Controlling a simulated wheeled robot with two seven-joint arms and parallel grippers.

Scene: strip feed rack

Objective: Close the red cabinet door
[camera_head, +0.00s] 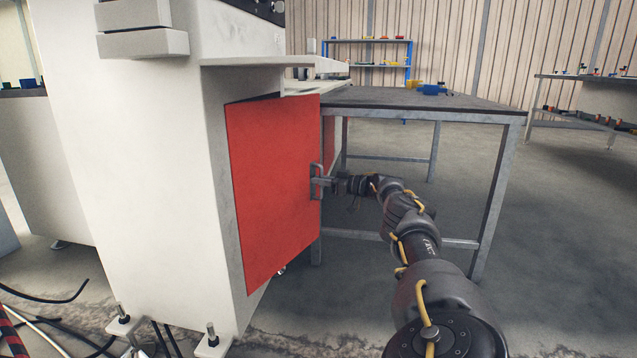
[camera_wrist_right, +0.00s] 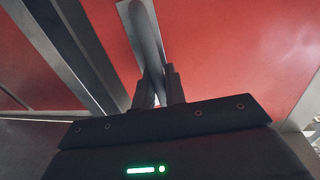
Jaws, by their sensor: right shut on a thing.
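The red cabinet door (camera_head: 270,185) is a flat panel on the side of the white cabinet (camera_head: 150,180) in the head view. Its grey metal handle (camera_head: 315,170) is near the door's far right edge. My right gripper (camera_head: 322,184) reaches in from the lower right and is shut on the handle. In the right wrist view the fingers (camera_wrist_right: 160,92) close around the handle bar (camera_wrist_right: 146,35), with red panel behind it. A thin red strip (camera_head: 328,130) shows beyond the door's edge. I cannot tell how wide any gap is. My left gripper is out of view.
A grey metal table (camera_head: 450,103) with blue and yellow items stands just right of the door, its legs near my right arm. A blue shelf (camera_head: 365,42) is at the back. Cables (camera_head: 50,300) lie on the floor at the lower left. The floor right of my arm is clear.

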